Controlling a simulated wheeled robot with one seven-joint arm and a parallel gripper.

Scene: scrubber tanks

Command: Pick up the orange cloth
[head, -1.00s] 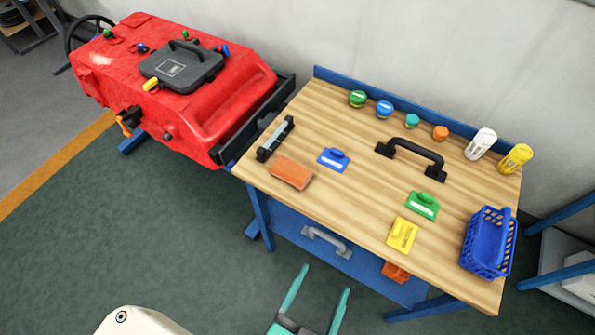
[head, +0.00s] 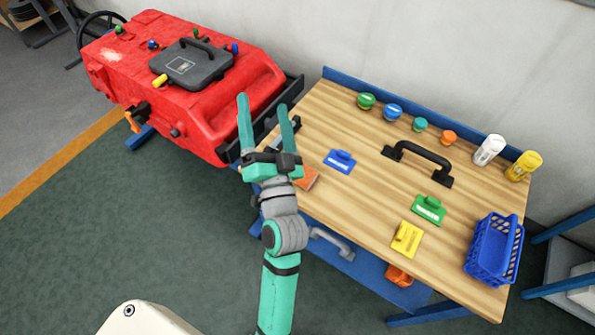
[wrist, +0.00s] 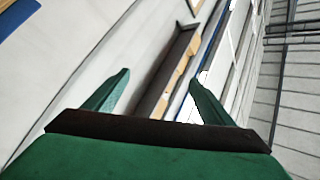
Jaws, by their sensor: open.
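A flat orange-brown rectangle (head: 309,180), which looks like the orange cloth, lies at the front left of the wooden tabletop. My arm hides most of it in the head view. My gripper (head: 264,104) is open, with its teal fingers pointing up the picture, in front of the red tank's right end. The fingers appear empty. In the wrist view my gripper (wrist: 155,88) is spread apart with nothing between the tips; the cloth is not visible there.
The red tank (head: 205,115) stands left of the workbench (head: 375,207). The bench holds a black handle (head: 420,160), blue, green and yellow pads, knobs, two bottles and a blue basket (head: 492,250). Another orange item (head: 399,276) is on the lower shelf.

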